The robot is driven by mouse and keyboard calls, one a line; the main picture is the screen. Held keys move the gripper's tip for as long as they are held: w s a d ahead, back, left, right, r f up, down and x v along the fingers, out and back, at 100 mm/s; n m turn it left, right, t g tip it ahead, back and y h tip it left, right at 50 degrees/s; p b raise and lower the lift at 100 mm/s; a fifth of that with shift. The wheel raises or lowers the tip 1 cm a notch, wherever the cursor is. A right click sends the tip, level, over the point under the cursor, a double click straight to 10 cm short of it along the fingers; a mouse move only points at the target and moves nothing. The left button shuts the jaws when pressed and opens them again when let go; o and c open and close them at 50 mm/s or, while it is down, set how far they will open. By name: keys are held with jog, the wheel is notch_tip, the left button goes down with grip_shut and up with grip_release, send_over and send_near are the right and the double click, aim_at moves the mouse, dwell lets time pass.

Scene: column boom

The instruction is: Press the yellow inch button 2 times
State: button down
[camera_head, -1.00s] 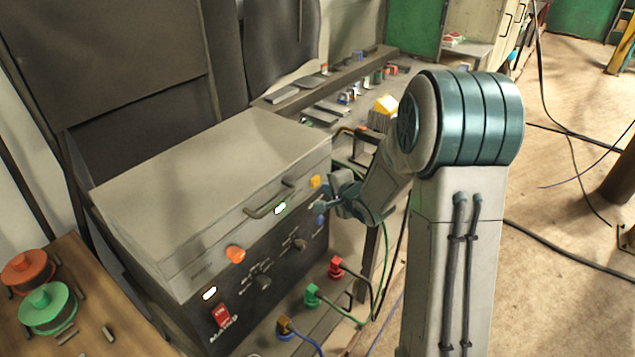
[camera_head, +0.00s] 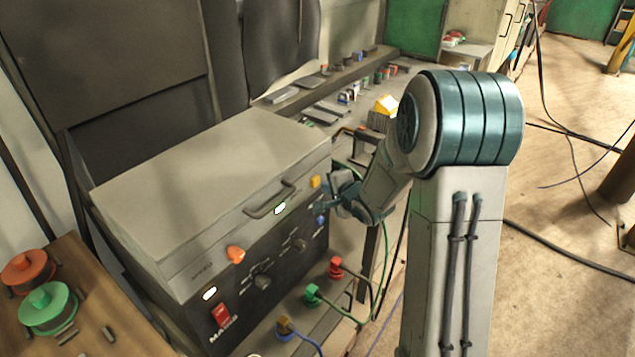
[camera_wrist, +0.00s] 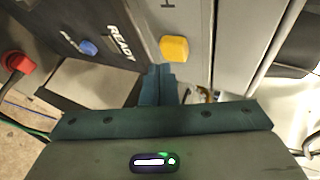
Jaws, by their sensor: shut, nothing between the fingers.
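The yellow button (camera_head: 315,182) sits near the right end of the grey control box's upper front band. In the wrist view the yellow button (camera_wrist: 174,48) is a rounded square just beyond my fingertips, beside a partly cut-off label. My gripper (camera_head: 324,205) is in front of the box, slightly below the button in the head view. In the wrist view my gripper (camera_wrist: 158,72) has its fingers together and empty, with tips just below the button in the picture. Whether they touch it cannot be told.
Red (camera_head: 336,268) and green (camera_head: 312,294) cable plugs stand below the front.

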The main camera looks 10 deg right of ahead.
jog(key=shift+w+a, duration=0.25)
jog(key=shift+w, duration=0.05)
jog(key=shift+w+a, duration=0.35)
dwell(0.9)
jog(key=shift+s, duration=0.1)
jog(key=shift+s+d+p, duration=0.4)
jog(key=shift+s+d, duration=0.15)
jog(key=shift+d, duration=0.1)
jog(key=shift+s, duration=0.1)
jog(key=s+d+p, duration=0.1)
jog(key=s+d, duration=0.2)
jog(key=shift+s+d+p, duration=0.2)
jog(key=shift+d+p, duration=0.05)
jog(key=shift+p, duration=0.1)
jog(key=shift+f, duration=0.1)
dwell(2.6)
